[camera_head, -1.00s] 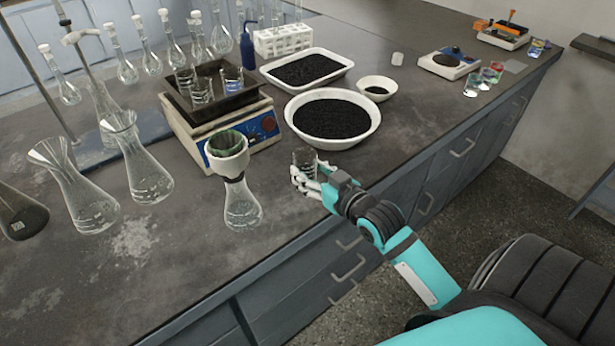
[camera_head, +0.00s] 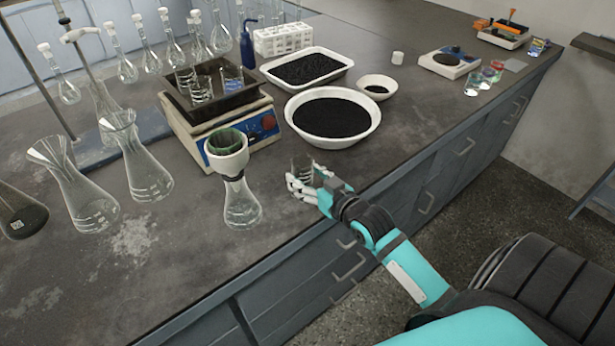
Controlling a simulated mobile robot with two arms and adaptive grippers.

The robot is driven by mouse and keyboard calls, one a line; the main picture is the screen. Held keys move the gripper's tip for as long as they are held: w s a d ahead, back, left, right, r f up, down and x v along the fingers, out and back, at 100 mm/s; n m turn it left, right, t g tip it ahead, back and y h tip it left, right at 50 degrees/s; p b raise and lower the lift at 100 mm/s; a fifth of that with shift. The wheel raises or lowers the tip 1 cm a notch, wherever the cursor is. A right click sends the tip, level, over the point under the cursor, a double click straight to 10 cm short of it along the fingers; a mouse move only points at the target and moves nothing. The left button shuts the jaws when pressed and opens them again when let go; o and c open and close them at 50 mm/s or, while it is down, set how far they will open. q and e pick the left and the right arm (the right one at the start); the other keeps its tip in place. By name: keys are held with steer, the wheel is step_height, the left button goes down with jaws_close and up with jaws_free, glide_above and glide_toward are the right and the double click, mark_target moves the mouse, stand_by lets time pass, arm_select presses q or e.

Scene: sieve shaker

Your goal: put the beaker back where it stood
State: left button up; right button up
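A small clear glass beaker (camera_head: 301,168) is in the fingers of my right gripper (camera_head: 304,186), near the front edge of the bench. The white fingers are closed around it and hide its lower part, so I cannot tell if its base touches the bench. The beaker looks roughly upright. It is right of the conical flask with a funnel (camera_head: 242,202) and in front of the large bowl of black grains. My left gripper is out of view.
The white bowl of black grains (camera_head: 334,140) is behind my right gripper. Behind the flask stands a shaker with a dark tray (camera_head: 172,99) holding several beakers. More conical flasks (camera_head: 86,202) stand at left. The bench front between flask and gripper is clear.

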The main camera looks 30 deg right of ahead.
steer(key=shift+o, duration=0.5)
steer(key=shift+r, duration=0.1)
steer(key=shift+s, duration=0.2)
steer(key=s+r, duration=0.2)
steer(key=s, duration=0.9)
steer(key=shift+s+d+r, duration=0.2)
steer(key=shift+r, duration=0.05)
